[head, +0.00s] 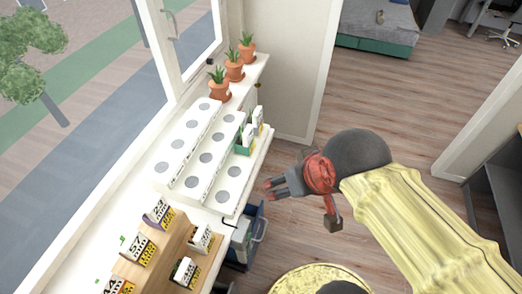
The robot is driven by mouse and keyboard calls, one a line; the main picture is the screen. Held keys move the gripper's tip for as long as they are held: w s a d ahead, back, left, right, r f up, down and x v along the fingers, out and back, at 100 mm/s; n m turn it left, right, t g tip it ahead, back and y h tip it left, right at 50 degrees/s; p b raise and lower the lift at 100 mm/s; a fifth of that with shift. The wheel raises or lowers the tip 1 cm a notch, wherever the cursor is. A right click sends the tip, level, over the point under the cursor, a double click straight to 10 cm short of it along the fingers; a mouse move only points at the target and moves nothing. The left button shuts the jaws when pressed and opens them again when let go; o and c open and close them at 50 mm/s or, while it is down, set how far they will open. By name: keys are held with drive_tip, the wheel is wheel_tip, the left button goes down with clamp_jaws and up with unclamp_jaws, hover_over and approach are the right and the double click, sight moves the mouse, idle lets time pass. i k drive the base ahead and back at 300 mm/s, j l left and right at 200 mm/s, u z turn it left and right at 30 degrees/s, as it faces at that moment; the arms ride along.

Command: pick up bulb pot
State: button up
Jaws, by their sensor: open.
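Three terracotta pots with green shoots stand in a row at the far end of the white sill: a near pot (220,91), a middle pot (234,73) and a far pot (247,55). They look alike, and I cannot tell which one is the bulb pot. My gripper (271,188) is open and empty. It is to the right of the white tiered stand (200,190), apart from the pots and lower in the picture. No pot is hidden by my arm.
The tiered stand has several round grey spots. A green holder with white packets (246,139) stands on its right side. A wooden stepped rack (177,243) with numbered packets is nearer. The window (186,38) borders the sill on the left. Open floor (285,238) lies to the right.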

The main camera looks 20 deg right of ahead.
sight(185, 273)
drive_tip(key=l+u, duration=0.1)
drive_tip(key=u, duration=3)
drive_tip(key=k+l+u, duration=0.15)
drive_tip(key=l, duration=0.15)
drive_tip(key=k+l+u, duration=0.15)
drive_tip(key=l, duration=0.1)
